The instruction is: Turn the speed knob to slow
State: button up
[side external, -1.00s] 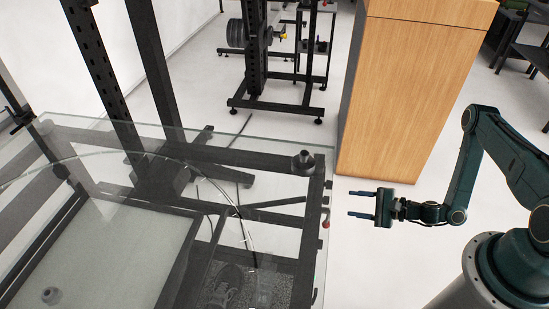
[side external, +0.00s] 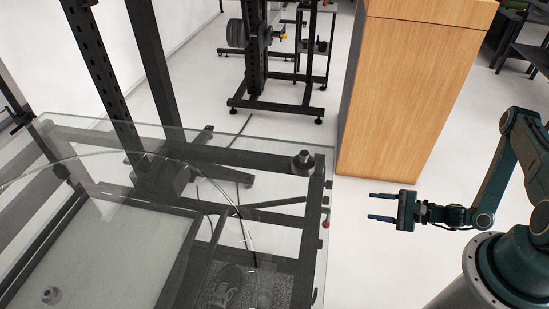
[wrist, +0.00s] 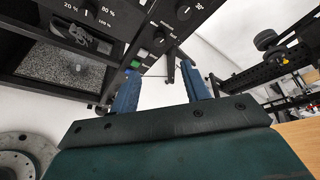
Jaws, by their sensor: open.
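The turntable's dark control panel (wrist: 125,28) shows along the top of the wrist view. One knob (wrist: 89,12) has percent marks around it, and a second knob (wrist: 183,12) has a number beside it. In the side view the panel face is hidden, with a small red part (side external: 326,224) at the frame's right edge. My gripper (side external: 369,206) is open and empty, right of the frame and apart from it. Its blue fingers (wrist: 160,70) point toward the panel in the wrist view.
The glass top (side external: 120,240) and black frame of the turntable fill the left of the side view. A wooden cabinet (side external: 410,90) stands behind my gripper. A black rack (side external: 255,60) stands farther back. Bare white floor lies between the frame and my arm.

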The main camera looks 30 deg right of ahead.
jog(key=shift+w, duration=0.1)
jog(key=w+d+n+g+y, duration=0.3)
jog(key=n, duration=0.9)
jog(key=w+d+n+g+y, duration=0.3)
jog(key=n, duration=0.9)
jog(key=shift+w+f, duration=0.15)
jog(key=shift+w, duration=0.25)
jog(key=x, duration=1.3)
jog(key=shift+a, duration=0.35)
jog(key=shift+f, duration=0.15)
jog(key=c, duration=1)
